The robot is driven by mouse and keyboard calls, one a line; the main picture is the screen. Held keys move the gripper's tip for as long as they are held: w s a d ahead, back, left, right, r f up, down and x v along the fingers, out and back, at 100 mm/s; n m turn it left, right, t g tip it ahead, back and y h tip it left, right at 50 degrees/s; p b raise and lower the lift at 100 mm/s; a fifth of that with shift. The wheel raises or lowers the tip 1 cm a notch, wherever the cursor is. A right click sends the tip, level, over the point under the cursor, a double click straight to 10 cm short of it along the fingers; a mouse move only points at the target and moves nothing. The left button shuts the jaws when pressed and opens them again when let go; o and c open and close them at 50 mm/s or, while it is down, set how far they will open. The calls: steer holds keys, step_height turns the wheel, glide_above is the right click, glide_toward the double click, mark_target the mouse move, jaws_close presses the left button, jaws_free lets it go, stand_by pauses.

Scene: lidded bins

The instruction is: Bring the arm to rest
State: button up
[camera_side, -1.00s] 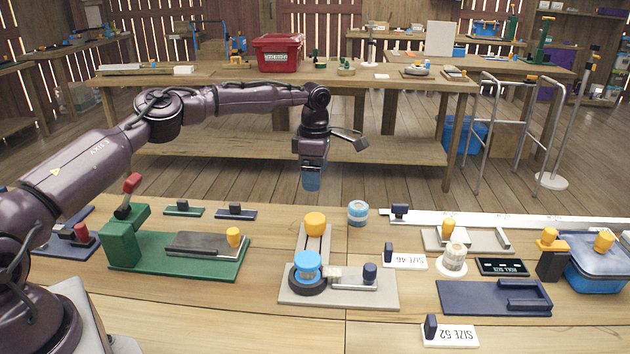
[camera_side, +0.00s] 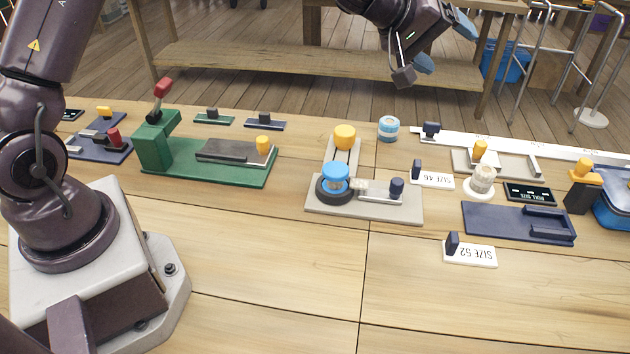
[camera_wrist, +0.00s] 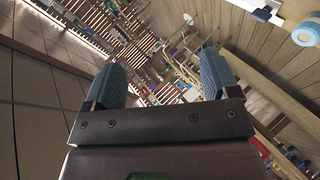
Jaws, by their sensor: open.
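My gripper (camera_side: 441,43) is at the top of the side view, raised and out beyond the far edge of the wooden work table (camera_side: 270,300). Its blue fingers point to the right, and part of the arm above it is cut off by the frame. In the wrist view my gripper (camera_wrist: 160,85) shows two blue fingers spread apart with nothing between them. It touches nothing in either view.
On the table stand a green lever fixture (camera_side: 190,170), a grey fixture with a blue-capped roll (camera_side: 320,208), a blue-and-white roll (camera_side: 388,128), a navy tray (camera_side: 500,225) and a blue bin (camera_side: 612,212). The front of the table is clear. A metal frame (camera_side: 520,60) stands behind.

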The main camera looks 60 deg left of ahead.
steer(key=s+m+g, duration=0.5)
steer(key=s+m, duration=0.1)
steer(key=s, duration=0.9)
steer(key=s+a+r+m+y, duration=0.1)
steer(key=s+a, duration=0.3)
steer(key=s, duration=0.7)
steer(key=s+a+r+m+y, duration=0.1)
steer(key=s+a+r+y, duration=0.2)
steer(key=s, duration=0.9)
steer(key=shift+s+a+r+m+y, duration=0.2)
steer(key=shift+a+r+m+y, duration=0.15)
steer(key=shift+a, duration=0.8)
